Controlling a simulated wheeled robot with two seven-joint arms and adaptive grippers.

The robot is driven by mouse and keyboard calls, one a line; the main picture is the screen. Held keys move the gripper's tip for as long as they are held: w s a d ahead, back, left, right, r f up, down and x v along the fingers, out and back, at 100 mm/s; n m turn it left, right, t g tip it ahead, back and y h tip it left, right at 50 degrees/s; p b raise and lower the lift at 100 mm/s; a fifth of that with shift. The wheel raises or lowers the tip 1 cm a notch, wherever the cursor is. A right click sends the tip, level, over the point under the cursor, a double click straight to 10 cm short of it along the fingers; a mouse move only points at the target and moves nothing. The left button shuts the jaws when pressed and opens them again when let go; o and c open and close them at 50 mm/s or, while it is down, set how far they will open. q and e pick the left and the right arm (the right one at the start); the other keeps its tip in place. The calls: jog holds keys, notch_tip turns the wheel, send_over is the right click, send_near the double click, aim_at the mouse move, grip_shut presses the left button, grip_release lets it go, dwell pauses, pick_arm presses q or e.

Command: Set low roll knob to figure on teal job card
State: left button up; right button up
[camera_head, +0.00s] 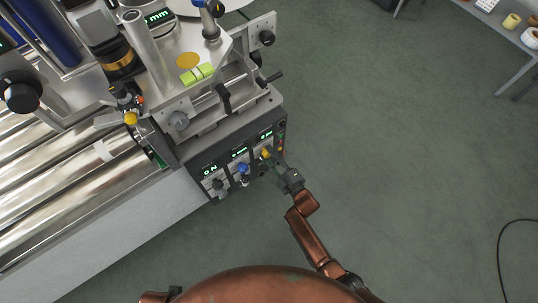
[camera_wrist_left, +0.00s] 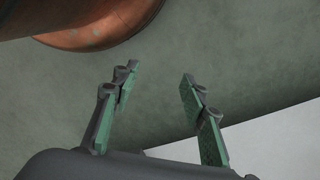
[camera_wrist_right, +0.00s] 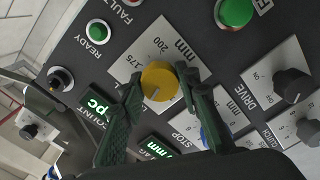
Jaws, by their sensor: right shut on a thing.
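My right gripper (camera_wrist_right: 158,98) is shut on a yellow knob (camera_wrist_right: 159,80), with one finger on each side of it. The knob sits on a pale plate with a mm scale; 175 and 200 are readable. In the head view the yellow knob (camera_head: 265,153) is at the right end of the control panel (camera_head: 210,195), and my right gripper (camera_head: 277,163) reaches it from the lower right. I cannot read which knob is marked low roll. I cannot make out a teal job card. My left gripper (camera_wrist_left: 157,80) is open and empty over the floor.
A blue knob (camera_head: 243,168) and a black knob (camera_head: 218,184) sit left of the yellow one, below green displays. A black DRIVE knob (camera_wrist_right: 292,85) and a green READY button (camera_wrist_right: 97,33) are close by.

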jog(key=shift+d+r+m, duration=0.1)
jog(key=shift+m, duration=0.4)
jog(key=shift+m+p, duration=0.3)
jog(key=shift+m, duration=0.7)
jog(key=m, duration=0.2)
jog(key=shift+m, duration=0.3)
jog(key=m+p, duration=0.1)
jog(key=m, duration=0.1)
jog(key=shift+m, duration=0.4)
jog(key=m, duration=0.2)
jog(key=shift+m, duration=1.2)
jog(key=shift+w+m, duration=0.1)
jog(key=shift+m, duration=1)
pick_arm(q)
notch_tip(320, 180, down, 6)
jog(key=shift+s+a, duration=0.2)
jog(key=shift+a, duration=0.25)
pick_arm(e)
jog(key=shift+m, duration=0.8)
